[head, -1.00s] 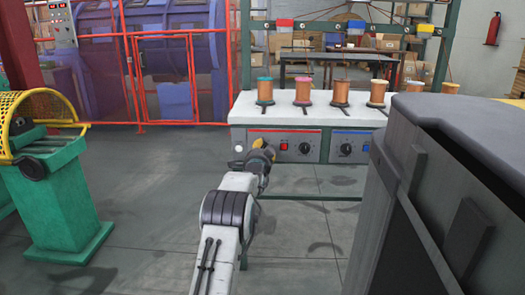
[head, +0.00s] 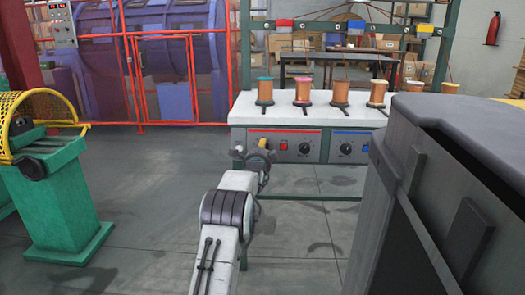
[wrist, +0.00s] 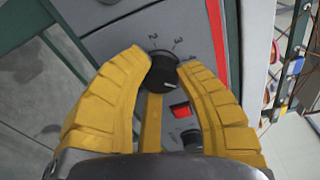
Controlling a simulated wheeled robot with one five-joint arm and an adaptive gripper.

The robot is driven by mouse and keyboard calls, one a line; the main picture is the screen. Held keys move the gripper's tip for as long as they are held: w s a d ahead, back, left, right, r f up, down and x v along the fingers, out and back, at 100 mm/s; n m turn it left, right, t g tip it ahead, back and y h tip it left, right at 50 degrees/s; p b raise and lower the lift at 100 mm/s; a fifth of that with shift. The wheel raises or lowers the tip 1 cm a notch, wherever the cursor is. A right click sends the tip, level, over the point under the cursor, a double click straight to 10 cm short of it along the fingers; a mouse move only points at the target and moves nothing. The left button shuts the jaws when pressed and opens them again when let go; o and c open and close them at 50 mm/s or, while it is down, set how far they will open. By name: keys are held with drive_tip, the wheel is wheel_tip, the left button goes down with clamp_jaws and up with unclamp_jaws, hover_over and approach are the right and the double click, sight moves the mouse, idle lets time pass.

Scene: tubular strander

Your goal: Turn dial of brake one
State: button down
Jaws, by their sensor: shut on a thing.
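A black dial (wrist: 162,72) with printed numbers 2, 3 and 4 beside it shows in the wrist view, on a grey panel with a red stripe (wrist: 216,40). A small white mark shows on the dial's lower edge. In the head view my gripper (head: 263,154) is at the left part of the red-striped panel (head: 270,133) and hides the dial it holds.
A red switch (wrist: 180,110) and a second black knob (wrist: 192,140) are close to my fingers. A blue-striped panel (head: 352,137) adjoins on the right. Several copper spools (head: 303,92) stand on the white bench top. A dark grey cabinet (head: 450,170) is near on the right.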

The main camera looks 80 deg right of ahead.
drive_tip(key=shift+w+r, duration=0.2)
drive_tip(key=c, duration=1.1)
unclamp_jaws()
drive_tip(key=shift+o, duration=1.3)
drive_tip(key=shift+f, duration=0.15)
drive_tip(key=shift+s, duration=0.1)
drive_tip(key=a, duration=1.2)
drive_tip(key=shift+r, duration=0.35)
